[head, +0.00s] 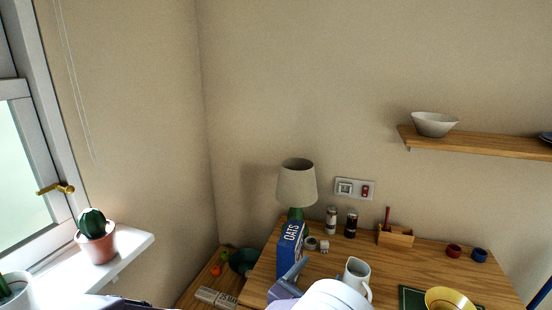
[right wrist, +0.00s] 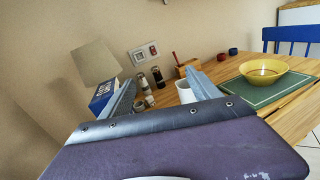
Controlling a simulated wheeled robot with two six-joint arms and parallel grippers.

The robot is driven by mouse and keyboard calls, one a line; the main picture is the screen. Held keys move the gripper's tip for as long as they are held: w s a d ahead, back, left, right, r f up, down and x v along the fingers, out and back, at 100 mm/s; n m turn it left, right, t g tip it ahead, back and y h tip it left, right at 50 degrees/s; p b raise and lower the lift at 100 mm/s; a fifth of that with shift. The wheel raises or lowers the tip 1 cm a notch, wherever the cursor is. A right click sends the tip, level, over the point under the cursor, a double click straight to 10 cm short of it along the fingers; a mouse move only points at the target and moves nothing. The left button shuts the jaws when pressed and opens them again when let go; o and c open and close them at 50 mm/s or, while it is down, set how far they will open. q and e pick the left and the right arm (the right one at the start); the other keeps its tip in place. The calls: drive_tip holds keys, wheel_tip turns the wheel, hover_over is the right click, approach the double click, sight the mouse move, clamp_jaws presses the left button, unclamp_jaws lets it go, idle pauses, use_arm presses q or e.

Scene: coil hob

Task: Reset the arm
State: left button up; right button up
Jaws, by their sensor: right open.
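My right gripper (head: 288,280) shows in part at the bottom of the head view, in front of the oats box (head: 290,248) and left of the white jug (head: 356,276). In the right wrist view my right gripper (right wrist: 160,78) has its two fingers spread apart with nothing held between them. Past the fingers stand the lamp, shakers and jug (right wrist: 181,88). My left gripper's fingers are not in view; only a dark edge of what may be my left arm shows at the bottom left of the head view.
The wooden table (head: 410,262) bears a lamp (head: 297,184), two shakers (head: 331,220), a wooden holder (head: 396,236) and a yellow bowl (head: 450,300) on a green mat (right wrist: 258,90). A wall shelf (head: 480,144) is at the right. A potted cactus (head: 96,246) stands on the windowsill.

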drive_tip(key=s+d+f+m+g+h, duration=0.15)
drive_tip(key=s+d+m+g, duration=0.3)
drive_tip(key=d, duration=0.55)
drive_tip(key=s+d+f+m+g+h, duration=0.15)
drive_tip(key=s+d+m+g, duration=0.35)
drive_tip(key=d, duration=0.5)
drive_tip(key=s+d+f+m+g+y, duration=0.2)
drive_tip(key=s+f+m+g+y, duration=0.35)
drive_tip(key=s+m+g, duration=0.35)
drive_tip(key=s+a+f+m+t+y, duration=0.1)
drive_tip(key=a+f+m+t+y, duration=0.1)
drive_tip(key=a+f+m+y, duration=0.35)
drive_tip(key=a+f+m+t+y, duration=0.2)
drive_tip(key=a+m+y, duration=0.1)
drive_tip(key=a, duration=0.5)
wheel_tip(320, 180, up, 13)
drive_tip(key=w+t+p, duration=0.1)
drive_tip(key=w+p, duration=0.1)
drive_tip(key=p, duration=1)
drive_tip(key=shift+w+a+f+m, duration=0.15)
drive_tip(key=shift+w+a+m, duration=0.15)
drive_tip(key=shift+m, duration=0.1)
